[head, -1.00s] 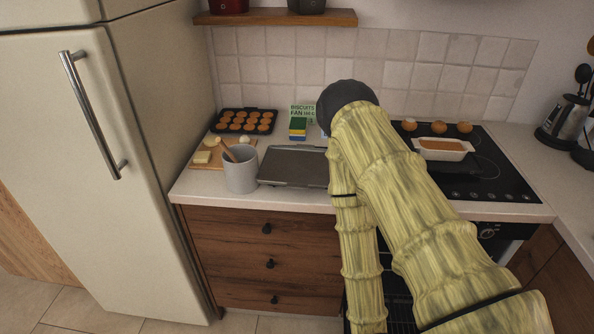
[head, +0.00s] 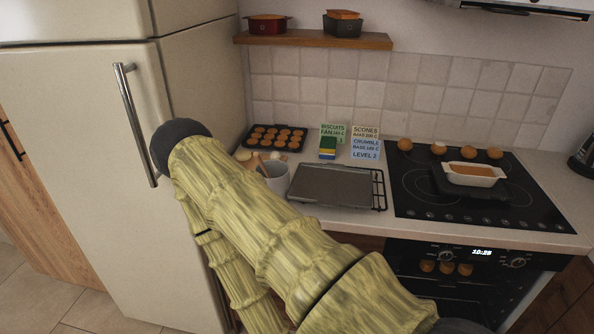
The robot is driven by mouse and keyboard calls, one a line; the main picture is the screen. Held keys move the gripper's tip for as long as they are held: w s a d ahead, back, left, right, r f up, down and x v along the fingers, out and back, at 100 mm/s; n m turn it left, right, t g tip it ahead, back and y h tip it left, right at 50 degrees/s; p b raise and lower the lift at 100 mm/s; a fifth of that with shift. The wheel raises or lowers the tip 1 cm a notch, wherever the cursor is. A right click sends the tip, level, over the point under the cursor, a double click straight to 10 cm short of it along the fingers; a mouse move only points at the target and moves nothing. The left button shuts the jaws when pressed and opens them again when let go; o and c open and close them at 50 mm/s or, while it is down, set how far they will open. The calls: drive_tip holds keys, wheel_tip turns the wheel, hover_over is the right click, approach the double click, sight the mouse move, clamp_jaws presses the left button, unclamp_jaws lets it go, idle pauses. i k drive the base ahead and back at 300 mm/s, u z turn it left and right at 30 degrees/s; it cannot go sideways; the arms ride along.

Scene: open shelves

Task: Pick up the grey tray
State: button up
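The grey tray (head: 333,183) is a flat rectangular tray on the counter, left of the hob, in the head view. It lies on or against a black wire rack (head: 379,190) that shows at its right side. Nothing covers the tray's top. My arm crosses the lower left of the view, in front of the fridge and drawers, and does not touch the tray. My gripper is not in view.
A grey mug (head: 277,180) with a wooden spoon stands left of the tray. A white dish (head: 472,174) sits on the hob (head: 420,195). A fridge (head: 85,200) is at the left.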

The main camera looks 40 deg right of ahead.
sight(329, 184)
drive_tip(key=k, duration=0.8)
drive_tip(key=z, duration=0.7)
